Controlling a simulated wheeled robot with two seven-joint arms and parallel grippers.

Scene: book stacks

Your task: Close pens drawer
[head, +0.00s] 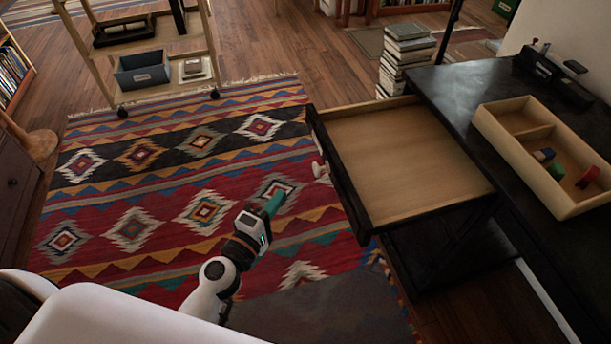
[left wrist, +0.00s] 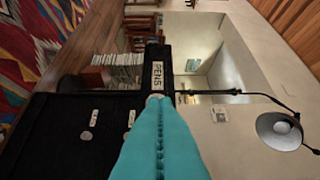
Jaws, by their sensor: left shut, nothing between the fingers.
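The pens drawer (head: 400,150) is pulled far out of the black desk (head: 450,90); its wooden inside looks empty. Its dark front, with a pale knob (head: 320,170), faces left toward my left gripper (head: 272,203). That gripper has teal fingers, shut and empty, apart from the front and a little to its left. In the left wrist view, the shut fingers (left wrist: 155,108) point at the drawer's black front with its "PENS" label (left wrist: 157,75). A round knob (left wrist: 153,99) shows just beyond the fingertips; contact cannot be told. My right gripper is not in view.
A wooden tray (head: 510,145) with small coloured items stands on the desk. A book stack (head: 405,55) is on the floor behind the drawer. A wheeled shelf (head: 150,60) stands at the back left. The patterned rug (head: 170,200) is clear left of the drawer.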

